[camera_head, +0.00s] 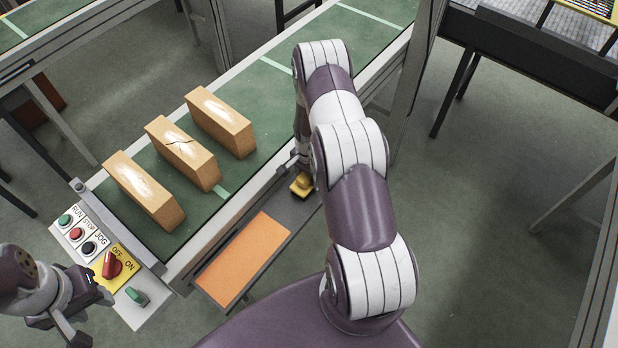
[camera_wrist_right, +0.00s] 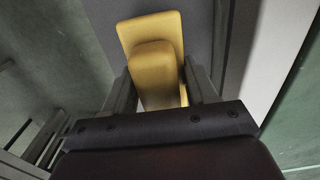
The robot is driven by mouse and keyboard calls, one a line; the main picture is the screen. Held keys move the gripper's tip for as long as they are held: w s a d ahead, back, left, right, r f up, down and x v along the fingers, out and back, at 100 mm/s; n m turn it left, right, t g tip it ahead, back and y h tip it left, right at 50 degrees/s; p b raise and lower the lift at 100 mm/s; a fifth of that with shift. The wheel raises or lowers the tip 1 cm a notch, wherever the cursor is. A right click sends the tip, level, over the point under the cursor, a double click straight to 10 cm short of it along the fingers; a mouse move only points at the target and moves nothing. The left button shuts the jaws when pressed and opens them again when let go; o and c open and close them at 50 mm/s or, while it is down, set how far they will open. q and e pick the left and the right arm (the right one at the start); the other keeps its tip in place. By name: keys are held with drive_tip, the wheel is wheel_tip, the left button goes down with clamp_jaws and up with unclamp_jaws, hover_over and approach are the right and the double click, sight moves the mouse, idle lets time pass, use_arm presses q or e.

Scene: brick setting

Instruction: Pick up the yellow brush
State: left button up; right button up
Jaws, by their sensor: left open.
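The yellow brush (camera_head: 302,184) lies on the narrow grey ledge beside the conveyor. It has a wide base and a raised narrower handle, seen close in the right wrist view (camera_wrist_right: 153,65). My right gripper (camera_head: 296,162) is down at the brush, partly hidden by its own arm in the head view. In the right wrist view its two fingers (camera_wrist_right: 163,88) stand on either side of the handle, with a small gap on the right side. My left gripper (camera_head: 93,318) is open and empty at the lower left, near the control panel.
Several tan bricks (camera_head: 183,152), the middle one cracked, lie on the green conveyor (camera_head: 262,96). An orange panel (camera_head: 243,260) lies along the same ledge. A control panel (camera_head: 72,250) with buttons and a red switch (camera_head: 112,265) is at left.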

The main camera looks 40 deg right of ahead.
drive_tip(key=c, duration=0.4)
drive_tip(key=shift+r, duration=0.5)
wheel_tip(320, 180, up, 3)
drive_tip(key=shift+w+b, duration=0.1)
drive_tip(key=shift+b, duration=0.75)
drive_tip(key=s+d+r, duration=0.2)
drive_tip(key=s, duration=0.1)
drive_tip(key=s+d+r+b, duration=0.1)
drive_tip(key=s+r, duration=0.1)
drive_tip(key=s, duration=0.2)
drive_tip(key=s+d+r+b, duration=0.1)
drive_tip(key=s+d+r, duration=0.1)
drive_tip(key=s+r, duration=0.1)
drive_tip(key=shift+s+d, duration=0.15)
drive_tip(key=shift+d, duration=0.2)
